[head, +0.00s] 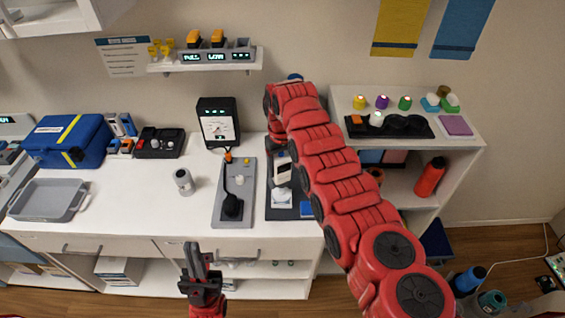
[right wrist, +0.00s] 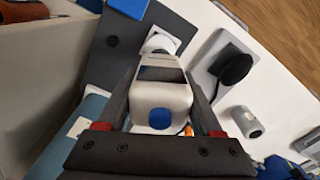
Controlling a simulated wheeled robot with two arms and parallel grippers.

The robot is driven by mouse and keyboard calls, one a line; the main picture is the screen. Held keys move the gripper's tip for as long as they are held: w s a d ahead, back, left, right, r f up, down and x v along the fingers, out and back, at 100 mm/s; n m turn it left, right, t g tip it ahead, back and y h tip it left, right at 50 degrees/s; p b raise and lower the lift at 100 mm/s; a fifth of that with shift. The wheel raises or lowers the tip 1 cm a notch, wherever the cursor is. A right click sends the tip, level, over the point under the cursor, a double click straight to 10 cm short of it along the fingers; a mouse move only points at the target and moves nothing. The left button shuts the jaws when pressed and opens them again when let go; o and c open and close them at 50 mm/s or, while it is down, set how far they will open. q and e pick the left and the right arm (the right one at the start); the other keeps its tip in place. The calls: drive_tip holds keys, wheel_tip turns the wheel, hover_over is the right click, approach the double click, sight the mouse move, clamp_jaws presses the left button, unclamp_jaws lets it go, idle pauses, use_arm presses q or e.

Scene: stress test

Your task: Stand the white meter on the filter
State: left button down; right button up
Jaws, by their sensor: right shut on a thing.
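The white meter (right wrist: 163,98), with a dark screen and a blue round spot, is between the fingers of my right gripper (right wrist: 160,72), which is shut on it. In the head view the meter (head: 283,172) is over the dark mat (head: 278,214), partly hidden by my right arm. A white piece (head: 281,198), which looks like the filter, lies on the mat just in front of the meter; it also shows beyond the meter in the right wrist view (right wrist: 160,41). I cannot tell whether they touch. My left gripper (head: 194,246) is empty before the counter's front edge.
A blue block (head: 307,209) lies at the mat's front right. A grey board (head: 233,218) with a black knob is left of the mat, then a grey cylinder (head: 184,182). A black gauge box (head: 218,122) stands behind.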

sight(282, 177)
wheel_tip(282, 177, down, 2)
drive_tip(key=shift+s+f+b, duration=0.1)
drive_tip(key=shift+f+b, duration=0.05)
drive_tip(key=shift+b, duration=0.2)
drive_tip(key=shift+d, duration=0.1)
idle(1.5)
drive_tip(key=shift+f+b, duration=1.05)
drive_tip(key=shift+f, duration=0.15)
idle(0.4)
drive_tip(key=o, duration=1.5)
drive_tip(key=shift+o, duration=0.2)
drive_tip(key=shift+r, duration=0.1)
